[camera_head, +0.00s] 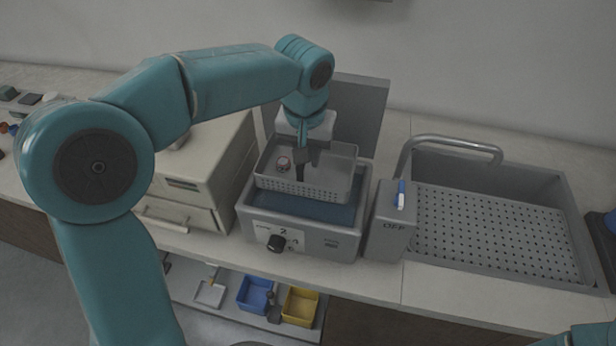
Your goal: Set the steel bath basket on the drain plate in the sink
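The steel bath basket (335,187), a grey tray with perforated sides, is above the open bath (345,240). Blue liquid shows below the basket's front side. My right gripper is out of view; only a bit of that arm shows at bottom right.
A curved faucet (450,142) arches over the sink's back left. A beige press cabinet (205,160) stands left of the bath. Blue (254,293) and yellow (300,306) bins sit below.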

